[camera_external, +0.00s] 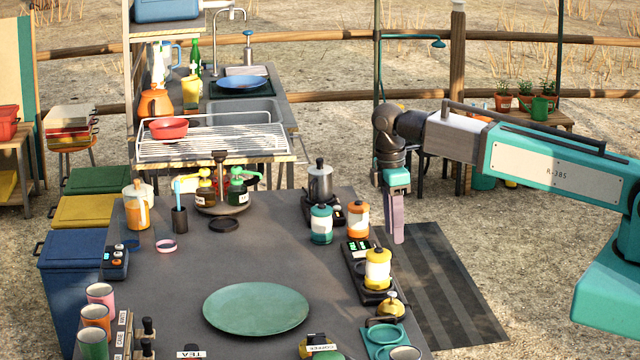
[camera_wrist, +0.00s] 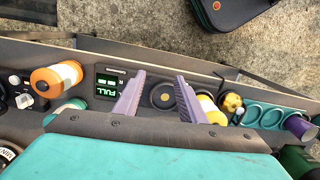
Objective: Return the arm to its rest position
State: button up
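My arm (camera_external: 550,165) reaches in from the right edge of the outside view, with its teal and white links raised. My gripper (camera_external: 396,238) hangs downward just off the right side of the dark counter, fingers pointing down. In the wrist view my gripper (camera_wrist: 160,76) has its two purple fingers spread apart, with nothing held between them. A black device with a green display (camera_wrist: 108,82) shows beside the left finger. A dark round pad (camera_wrist: 162,95) shows between the fingers. A yellow canister (camera_wrist: 212,110) is partly hidden by the right finger; it also shows in the outside view (camera_external: 377,268).
The dark counter (camera_external: 230,265) holds a green plate (camera_external: 256,309), a metal pot (camera_external: 320,182), a teal canister (camera_external: 321,224) and an orange canister (camera_external: 358,219) near its right edge. A striped dark mat (camera_external: 440,285) lies on the ground to the right. A post with a shower head (camera_external: 438,43) stands behind.

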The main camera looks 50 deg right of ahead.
jog(key=s+d+f+m+g+b, duration=0.1)
jog(key=s+f+m, duration=0.1)
jog(key=s+f, duration=0.5)
jog(key=s+d+f+m+g+b, duration=0.1)
jog(key=s+f, duration=0.2)
jog(key=f, duration=0.8)
jog(key=s+d+f+m+b, duration=0.1)
jog(key=s+d+f+m, duration=0.1)
jog(key=s+f, duration=0.5)
jog(key=s+d+f+m+g+b, duration=0.1)
jog(key=s+f+m, duration=0.3)
jog(key=s+f, duration=1.4)
jog(key=shift+s+d+f+m+g+b, duration=0.35)
jog(key=shift+s+m+g+b, duration=0.1)
jog(key=shift+g, duration=0.45)
